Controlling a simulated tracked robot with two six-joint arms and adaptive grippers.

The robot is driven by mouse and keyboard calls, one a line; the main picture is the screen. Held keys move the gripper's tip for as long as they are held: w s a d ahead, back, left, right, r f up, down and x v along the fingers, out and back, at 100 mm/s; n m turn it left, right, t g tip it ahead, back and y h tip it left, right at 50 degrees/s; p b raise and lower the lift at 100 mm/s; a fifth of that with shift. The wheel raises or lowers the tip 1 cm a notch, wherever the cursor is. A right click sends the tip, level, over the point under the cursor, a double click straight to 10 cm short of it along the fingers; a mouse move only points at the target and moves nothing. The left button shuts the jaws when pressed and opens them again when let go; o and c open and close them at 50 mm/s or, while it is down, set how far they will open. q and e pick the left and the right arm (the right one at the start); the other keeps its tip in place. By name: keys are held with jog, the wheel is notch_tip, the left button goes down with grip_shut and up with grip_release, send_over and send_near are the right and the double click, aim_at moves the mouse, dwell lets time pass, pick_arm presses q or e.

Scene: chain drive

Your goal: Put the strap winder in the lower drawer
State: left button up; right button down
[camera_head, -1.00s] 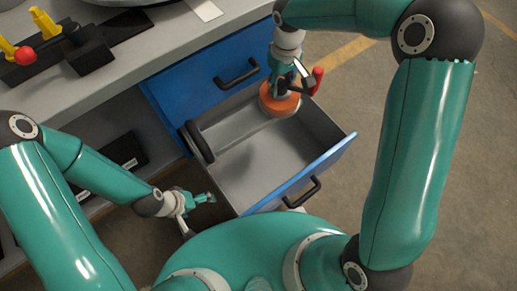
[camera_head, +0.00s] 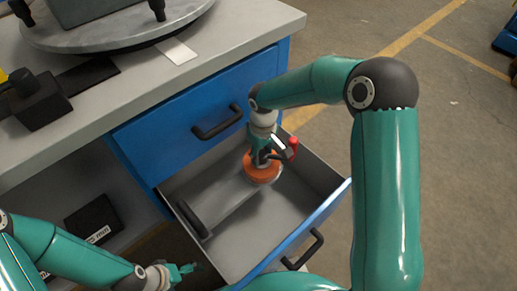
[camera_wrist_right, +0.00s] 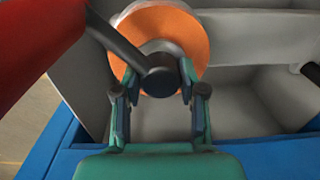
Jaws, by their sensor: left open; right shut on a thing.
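The strap winder, an orange disc (camera_head: 263,172) with a red-knobbed crank (camera_head: 292,149), is inside the open lower drawer (camera_head: 329,197), near its back right. My right gripper (camera_head: 261,157) is above the disc and shut on the winder's dark hub; the wrist view shows both fingers (camera_wrist_right: 160,95) around it. A pale grey band runs from the disc (camera_wrist_right: 160,38) toward a dark rounded bar (camera_head: 193,219) at the drawer's left side. I cannot tell whether the disc touches the drawer floor. My left gripper (camera_head: 182,271) is open and empty, outside the drawer at the lower left.
The blue upper drawer (camera_head: 190,125) is shut above. The lower drawer's front has a black handle (camera_head: 305,251). The bench top (camera_head: 110,105) bears a round plate (camera_head: 120,38) and a black block (camera_head: 40,101). A dark box (camera_head: 93,221) stands under the bench.

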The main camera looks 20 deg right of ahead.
notch_tip(320, 180, down, 10)
jog(key=b, duration=0.3)
jog(key=shift+f, duration=0.1)
jog(key=c, duration=0.7)
grip_release()
jog(key=shift+o, duration=0.2)
notch_tip(320, 180, up, 12)
jog(key=p, duration=0.4)
jog(key=shift+d, duration=0.1)
